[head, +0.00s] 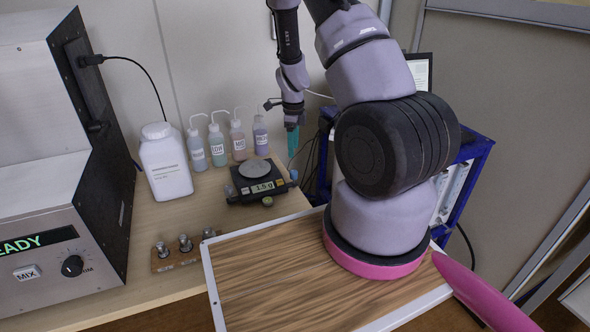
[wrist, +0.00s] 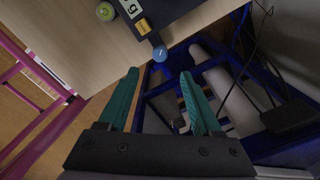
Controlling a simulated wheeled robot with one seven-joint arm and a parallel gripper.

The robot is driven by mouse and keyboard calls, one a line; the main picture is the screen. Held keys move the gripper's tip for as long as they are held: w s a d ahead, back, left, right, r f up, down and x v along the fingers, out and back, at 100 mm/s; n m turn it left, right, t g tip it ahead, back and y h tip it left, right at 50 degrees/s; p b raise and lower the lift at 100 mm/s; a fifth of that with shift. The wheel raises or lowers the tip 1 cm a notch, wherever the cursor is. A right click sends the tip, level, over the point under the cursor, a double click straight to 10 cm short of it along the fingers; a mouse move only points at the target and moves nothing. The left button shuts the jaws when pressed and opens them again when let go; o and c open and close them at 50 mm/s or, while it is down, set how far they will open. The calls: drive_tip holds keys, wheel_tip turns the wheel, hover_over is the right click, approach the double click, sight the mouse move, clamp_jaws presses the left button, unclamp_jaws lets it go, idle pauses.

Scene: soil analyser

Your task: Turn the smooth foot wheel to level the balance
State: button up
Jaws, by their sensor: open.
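The balance (head: 245,190) is a dark, low box with a round pale pan and a lit display, standing near the right edge of the wooden bench. A blue round foot wheel (head: 294,174) sits at its right corner, and a green one (head: 267,201) at its front corner. I cannot tell from the surfaces which wheel is smooth. My gripper (head: 292,155) has teal fingers and points down above the blue wheel. In the wrist view the open, empty fingers (wrist: 158,74) have the blue wheel (wrist: 160,53) just beyond their tips, roughly centred. The green wheel (wrist: 105,11) lies farther up and left.
Several wash bottles (head: 218,145) and a white jug (head: 166,163) stand behind and left of the balance. A blue frame (wrist: 165,88) and cables lie past the bench edge, under the fingers. A wooden block with metal pieces (head: 163,262) is at the front left.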

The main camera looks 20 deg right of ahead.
sight(294, 171)
wheel_tip(294, 171, down, 10)
drive_tip(key=shift+r, duration=0.1)
idle(0.4)
clamp_jaws()
